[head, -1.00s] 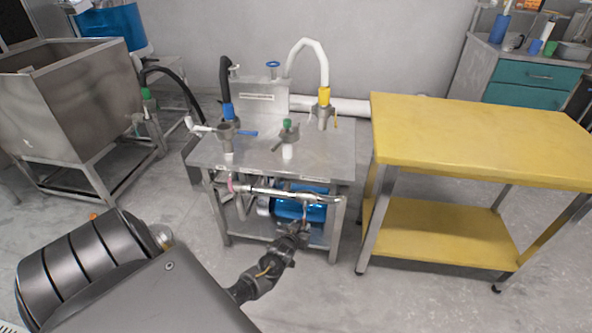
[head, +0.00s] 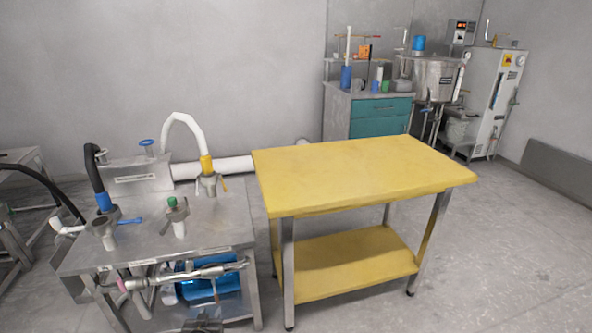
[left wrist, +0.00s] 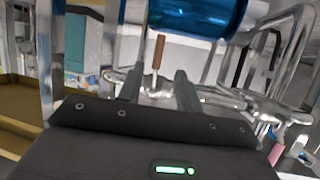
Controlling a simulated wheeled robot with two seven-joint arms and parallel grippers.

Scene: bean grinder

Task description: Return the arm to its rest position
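My left gripper shows only as a dark piece at the bottom edge of the head view (head: 204,325), low in front of the steel machine table (head: 215,228). In the left wrist view its two fingers (left wrist: 159,78) stand apart with a clear gap. A thin brown-red rod (left wrist: 158,51) hangs beneath the blue cylinder (left wrist: 200,14), in line with the gap; I cannot tell whether it lies between the fingers or beyond them. No grip on it shows. Most of my left arm is outside the head view. My right gripper is in neither view.
A yellow two-shelf table (head: 350,174) stands right of the machine, its top bare. Metal pipes (left wrist: 285,60) surround the left gripper closely. A teal-drawer cabinet (head: 380,116) and a steel tank (head: 436,80) stand at the back. The floor at right is clear.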

